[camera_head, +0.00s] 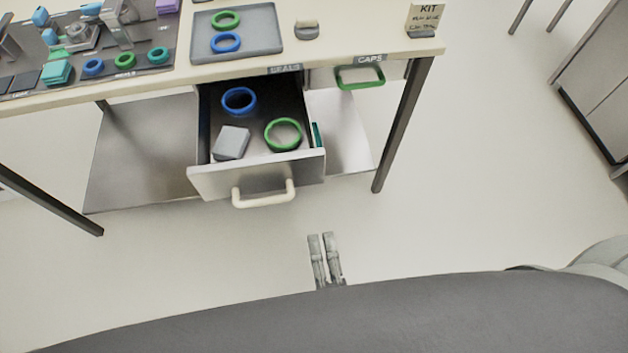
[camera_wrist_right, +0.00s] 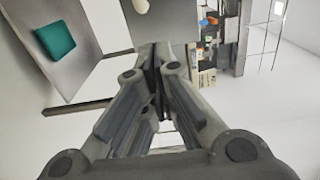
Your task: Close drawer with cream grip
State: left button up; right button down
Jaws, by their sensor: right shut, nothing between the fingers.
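The drawer with the cream grip (camera_head: 264,196) is pulled out under the bench, below the SEALS label (camera_head: 285,69). Its grey front (camera_head: 220,182) faces me. Inside lie a blue ring (camera_head: 239,100), a green ring (camera_head: 283,134) and a grey block (camera_head: 231,143). My right gripper (camera_head: 321,237) is shut and empty, in front of the drawer and a little right of the grip, apart from it. In the right wrist view my gripper (camera_wrist_right: 158,50) shows with its fingers together. My left gripper is not in view.
The CAPS drawer with a green grip (camera_head: 360,78) is shut, to the right. The bench top (camera_head: 340,48) holds a grey tray (camera_head: 262,32) with two rings, and a kit card (camera_head: 424,18). A dark bench leg (camera_head: 400,130) stands right of the drawer. The floor in front is clear.

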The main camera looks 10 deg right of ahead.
aim_at(308, 174)
jog(key=w+p, duration=0.2)
jog(key=w, duration=1)
jog(key=shift+w+r, duration=0.1)
jog(key=shift+w, duration=0.75)
